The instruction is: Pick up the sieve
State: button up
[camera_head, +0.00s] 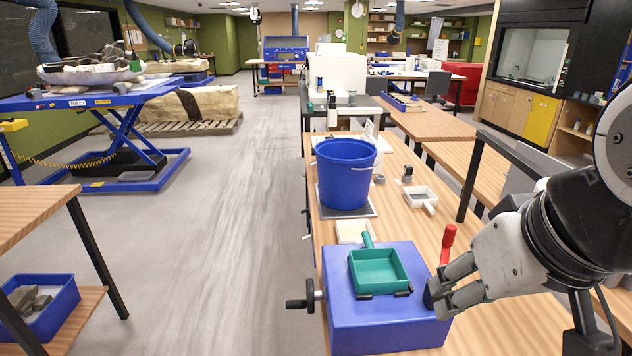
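A green square pan with a raised rim and a short green handle (378,270) rests on a blue box (385,325) at the near end of the wooden bench. Dark brackets hold its front edge. A smaller white square frame with a grey middle and a handle (421,196) lies further back on the bench. Which of the two is the sieve is not certain; both have that shape. My gripper (440,299) is at the right edge of the blue box, right of the green pan and apart from it. Its fingers point left, and their gap is not clear from this angle. I see nothing held in it.
A red-handled tool (447,243) stands just behind my gripper. A blue bucket (346,174) stands on a grey plate behind the blue box. A pale square dish (352,231) lies between them. A black crank handle (304,294) juts out at the bench's left side. The aisle floor left is clear.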

aim_at(349, 231)
jog(key=j, duration=0.4)
jog(key=k+j+z, duration=0.1)
jog(key=j, duration=0.3)
jog(key=k+j, duration=0.1)
jog(key=j, duration=0.3)
jog(key=k+j+z, duration=0.15)
jog(key=j, duration=0.65)
jog(key=i+j+z, duration=0.1)
jog(key=j, duration=0.2)
jog(key=i+j+z, duration=0.1)
jog(key=j, duration=0.25)
jog(key=i+j, duration=0.15)
jog(key=j, duration=0.15)
jog(key=i+z, duration=0.1)
jog(key=i, duration=0.3)
jog(key=i+j+z, duration=0.1)
jog(key=i, duration=0.35)
